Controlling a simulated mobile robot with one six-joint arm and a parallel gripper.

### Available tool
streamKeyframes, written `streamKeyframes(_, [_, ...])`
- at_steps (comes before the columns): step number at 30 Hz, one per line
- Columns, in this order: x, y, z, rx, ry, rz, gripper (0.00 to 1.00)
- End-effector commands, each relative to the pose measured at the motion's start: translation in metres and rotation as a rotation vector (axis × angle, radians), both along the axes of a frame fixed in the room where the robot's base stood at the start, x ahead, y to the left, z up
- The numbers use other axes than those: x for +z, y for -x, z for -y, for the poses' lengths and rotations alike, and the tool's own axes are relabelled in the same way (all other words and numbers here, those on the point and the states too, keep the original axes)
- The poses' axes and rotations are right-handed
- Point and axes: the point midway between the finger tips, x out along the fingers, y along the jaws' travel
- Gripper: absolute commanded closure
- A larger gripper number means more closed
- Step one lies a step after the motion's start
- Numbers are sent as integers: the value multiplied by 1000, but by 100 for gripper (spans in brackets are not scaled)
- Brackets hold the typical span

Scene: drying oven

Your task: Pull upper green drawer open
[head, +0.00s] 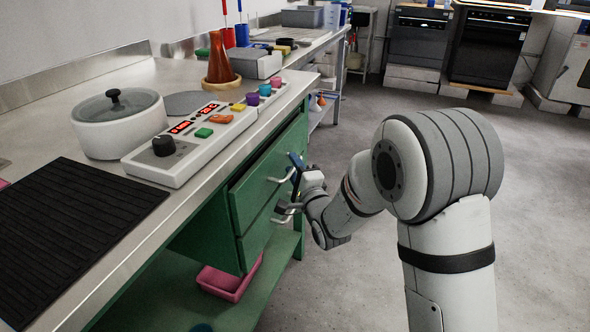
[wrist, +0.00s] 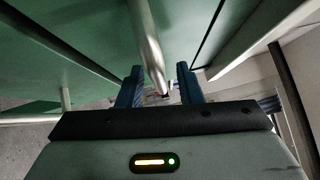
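The upper green drawer (head: 262,172) is under the counter, with a pale metal bar handle (head: 279,178) on its front. The lower green drawer (head: 256,236) is below it and has its own handle (head: 281,220). My gripper (head: 296,168) is at the drawer fronts, beside the upper handle. In the wrist view the two blue fingers of my gripper (wrist: 159,86) are apart. A metal handle bar (wrist: 149,40) runs between them, with some space to the right finger. The fingers partly hide the handle end. Whether the drawer is slightly out is unclear.
The counter (head: 185,215) above holds a control panel (head: 190,145), a white pot (head: 118,125) and a black ridged mat (head: 75,230). A pink bin (head: 230,280) is on the lower shelf. The floor (head: 345,285) in front of the drawers is open.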

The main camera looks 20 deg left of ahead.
Motion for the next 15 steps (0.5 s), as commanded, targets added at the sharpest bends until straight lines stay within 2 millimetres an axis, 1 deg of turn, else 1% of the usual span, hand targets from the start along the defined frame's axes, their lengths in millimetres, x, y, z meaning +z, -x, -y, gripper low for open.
streamKeyframes(5, [0, 0, 0, -1, 0, 0, 68])
streamKeyframes(15, [0, 0, 1, -1, 1, 0, 94])
